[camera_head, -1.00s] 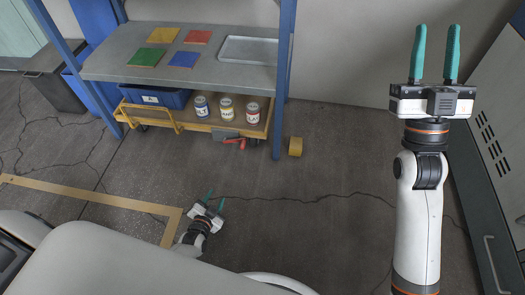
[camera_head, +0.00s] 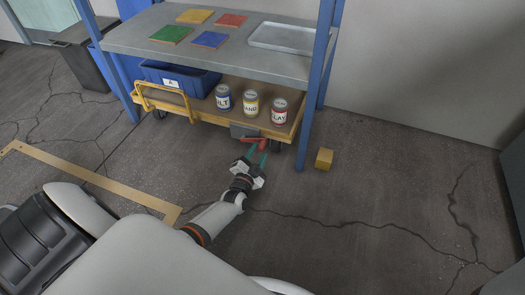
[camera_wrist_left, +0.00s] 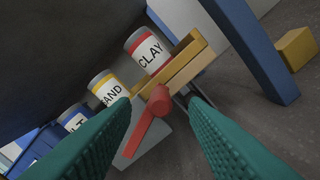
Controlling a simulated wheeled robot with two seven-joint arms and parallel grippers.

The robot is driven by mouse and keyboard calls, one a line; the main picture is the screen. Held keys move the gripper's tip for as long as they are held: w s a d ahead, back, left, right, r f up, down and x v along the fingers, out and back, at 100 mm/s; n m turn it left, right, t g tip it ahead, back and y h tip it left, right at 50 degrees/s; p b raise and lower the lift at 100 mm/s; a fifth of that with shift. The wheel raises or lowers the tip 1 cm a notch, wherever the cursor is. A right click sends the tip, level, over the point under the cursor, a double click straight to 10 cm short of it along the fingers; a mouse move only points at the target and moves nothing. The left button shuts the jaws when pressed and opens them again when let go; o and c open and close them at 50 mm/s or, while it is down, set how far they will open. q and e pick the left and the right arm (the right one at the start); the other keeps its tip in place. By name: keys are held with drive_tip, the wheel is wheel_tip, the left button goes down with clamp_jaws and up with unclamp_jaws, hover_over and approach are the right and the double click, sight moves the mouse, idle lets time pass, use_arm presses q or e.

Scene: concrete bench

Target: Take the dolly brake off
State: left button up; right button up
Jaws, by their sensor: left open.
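The dolly (camera_head: 200,99) is a low yellow platform under the grey bench. A red brake lever (camera_head: 252,140) sits at its front right corner, beside a grey block (camera_head: 240,131). In the left wrist view the red lever (camera_wrist_left: 148,117) has a round red end and lies in the gap between the fingers, ahead of them. My left gripper (camera_head: 257,161) is open, with its green fingers pointing at the lever. I cannot tell whether a finger touches it. My right gripper is not in view.
A blue bin (camera_head: 180,78) and several labelled cans, among them CLAY (camera_head: 279,110), stand on the dolly. A blue bench leg (camera_head: 307,120) is just right of the lever. A yellow block (camera_head: 324,159) lies on the floor. The floor to the right is clear.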

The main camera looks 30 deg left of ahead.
sight(260, 150)
use_arm(q)
drive_tip(key=shift+b+x, duration=1)
drive_tip(key=shift+x, duration=1.35)
clamp_jaws()
